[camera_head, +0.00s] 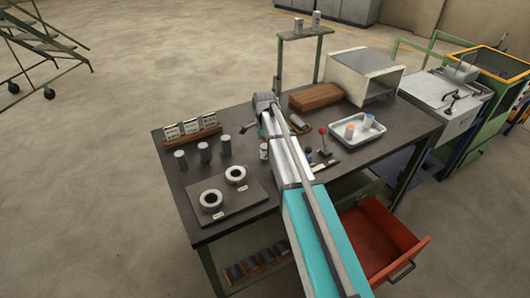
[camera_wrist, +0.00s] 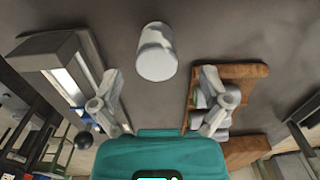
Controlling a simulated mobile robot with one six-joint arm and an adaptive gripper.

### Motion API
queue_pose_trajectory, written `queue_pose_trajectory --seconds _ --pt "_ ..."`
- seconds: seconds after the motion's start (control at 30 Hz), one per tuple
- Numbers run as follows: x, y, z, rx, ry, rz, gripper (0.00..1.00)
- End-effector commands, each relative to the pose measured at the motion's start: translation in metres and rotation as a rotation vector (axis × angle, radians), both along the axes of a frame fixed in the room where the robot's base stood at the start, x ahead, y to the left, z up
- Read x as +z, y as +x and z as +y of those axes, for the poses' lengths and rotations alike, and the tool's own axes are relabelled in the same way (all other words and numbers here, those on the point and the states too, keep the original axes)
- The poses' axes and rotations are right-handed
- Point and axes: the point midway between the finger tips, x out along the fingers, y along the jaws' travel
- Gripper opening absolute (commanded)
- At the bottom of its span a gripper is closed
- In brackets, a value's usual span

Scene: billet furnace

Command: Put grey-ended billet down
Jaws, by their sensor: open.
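In the wrist view a pale grey-ended billet (camera_wrist: 156,52) is on the dark tabletop, just beyond the fingertips. My gripper (camera_wrist: 160,78) is open, its two fingers spread wide to either side with nothing held between them. In the head view my gripper (camera_head: 264,118) is over the workbench (camera_head: 245,190), partly hidden by my arm. A small grey billet (camera_head: 264,151) stands just left of my arm; I cannot tell for sure whether it is the same one. Three more dark grey billets (camera_head: 204,152) stand in a row to the left.
A white tray (camera_head: 343,141) holds an orange-ended and a blue-ended billet. A wooden rack with cards (camera_head: 192,132), a plate with two rings (camera_head: 240,203), a red-knobbed lever (camera_head: 323,131), a brown block (camera_head: 315,97) and a box furnace (camera_head: 365,85) are around. A red drawer (camera_head: 375,240) is open.

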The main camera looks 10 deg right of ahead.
Motion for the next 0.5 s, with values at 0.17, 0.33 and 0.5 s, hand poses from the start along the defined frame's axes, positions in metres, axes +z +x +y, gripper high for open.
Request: queue_pose_trajectory --seconds 0.17,0.33,0.5 --pt "-0.005 0.000 0.000 0.000 0.000 0.000 0.97" --pt "-0.015 -0.001 -0.001 0.000 0.000 0.000 0.97" --pt "-0.029 -0.003 -0.001 0.000 0.000 0.000 0.97"
